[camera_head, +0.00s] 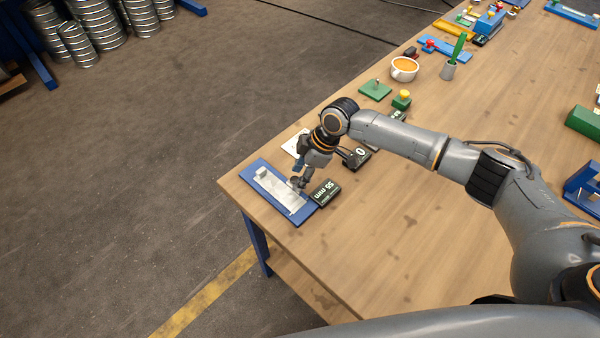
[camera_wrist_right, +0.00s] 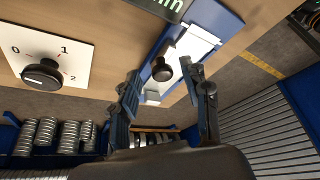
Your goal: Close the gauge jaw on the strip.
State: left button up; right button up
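The gauge is a blue base plate (camera_head: 257,167) at the table's near-left corner, with a pale metal strip (camera_head: 285,196) lying along it. In the right wrist view the blue plate (camera_wrist_right: 226,20) bears the bright strip and a dark round knob (camera_wrist_right: 162,71), which looks like the jaw's handle. My right gripper (camera_head: 301,182) is over the plate's right side, fingers down. In the right wrist view it is open (camera_wrist_right: 162,80), with the knob showing in the gap between its fingers. Contact cannot be told. The jaw itself is not clearly seen. My left gripper is not in view.
A black display (camera_head: 323,193) reading 55 mm stands beside the plate. Another display (camera_head: 358,157) reads 0. A white dial plate (camera_wrist_right: 52,52) with a black knob is close by. A cup (camera_head: 404,69) and other fixtures line the table's far edge. The table's middle is clear.

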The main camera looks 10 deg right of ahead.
jog(key=shift+a, duration=0.15)
jog(key=shift+r, duration=0.25)
jog(key=v, duration=1.1)
jog(key=shift+r, duration=0.3)
jog(key=shift+s, duration=0.1)
